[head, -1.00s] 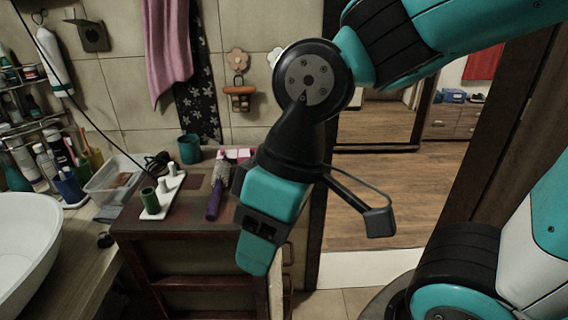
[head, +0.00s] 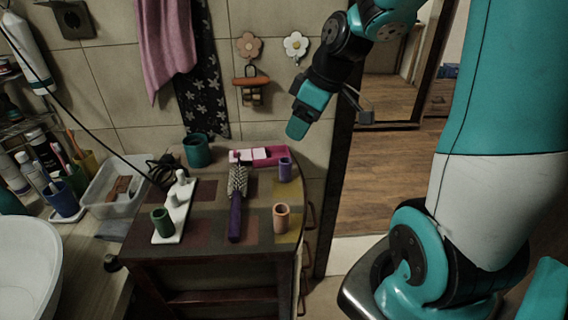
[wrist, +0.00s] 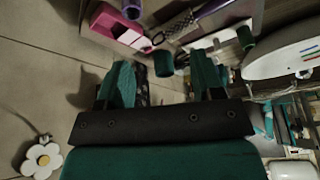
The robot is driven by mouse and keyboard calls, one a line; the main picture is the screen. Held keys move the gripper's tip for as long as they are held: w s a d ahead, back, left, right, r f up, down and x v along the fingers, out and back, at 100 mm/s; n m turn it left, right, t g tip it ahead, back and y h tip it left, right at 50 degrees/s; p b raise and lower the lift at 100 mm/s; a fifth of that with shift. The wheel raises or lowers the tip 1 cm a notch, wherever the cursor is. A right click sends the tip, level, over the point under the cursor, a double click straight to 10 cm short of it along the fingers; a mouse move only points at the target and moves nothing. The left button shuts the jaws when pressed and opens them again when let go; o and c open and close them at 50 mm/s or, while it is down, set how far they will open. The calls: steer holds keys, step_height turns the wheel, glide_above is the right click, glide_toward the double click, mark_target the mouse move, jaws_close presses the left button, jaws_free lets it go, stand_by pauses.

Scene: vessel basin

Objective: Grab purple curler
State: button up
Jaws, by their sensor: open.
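The purple curler (head: 285,169) stands upright on the cabinet top, near its right back edge, beside the pink box. In the wrist view, a purple piece at the top edge (wrist: 133,9), partly cut off, looks like the same curler. My gripper (head: 297,129) is raised in front of the tiled wall, above the back right of the cabinet, apart from the curler. In the wrist view its two teal fingers (wrist: 163,65) are spread, with nothing held between them.
An orange curler (head: 281,217) stands in front of the purple one. A purple-handled brush (head: 237,205), a white stand with a green curler (head: 162,222), a teal cup (head: 197,151) and a pink box (head: 272,153) share the cabinet top (head: 205,235).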

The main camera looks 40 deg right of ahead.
mark_target(284, 167)
steer(key=w+f, duration=0.1)
steer(key=f, duration=0.2)
steer(key=w+d+f+p, duration=0.1)
steer(key=f, duration=0.3)
steer(key=w+f, duration=0.2)
steer(key=f, duration=0.2)
steer(key=shift+d+p, duration=0.15)
steer(key=shift+p, duration=0.15)
steer(key=shift+w+d+p+x, duration=0.15)
steer(key=shift+p+x, duration=0.15)
steer(key=shift+x, duration=0.7)
steer(key=shift+w+p+x, duration=0.1)
steer(key=shift+p+x, duration=0.2)
steer(key=shift+x, duration=0.65)
steer(key=shift+w+d+p+x, duration=0.15)
steer(key=shift+p+x, duration=0.15)
steer(key=shift+x, duration=0.7)
steer(key=shift+r, duration=0.15)
steer(key=c, duration=1)
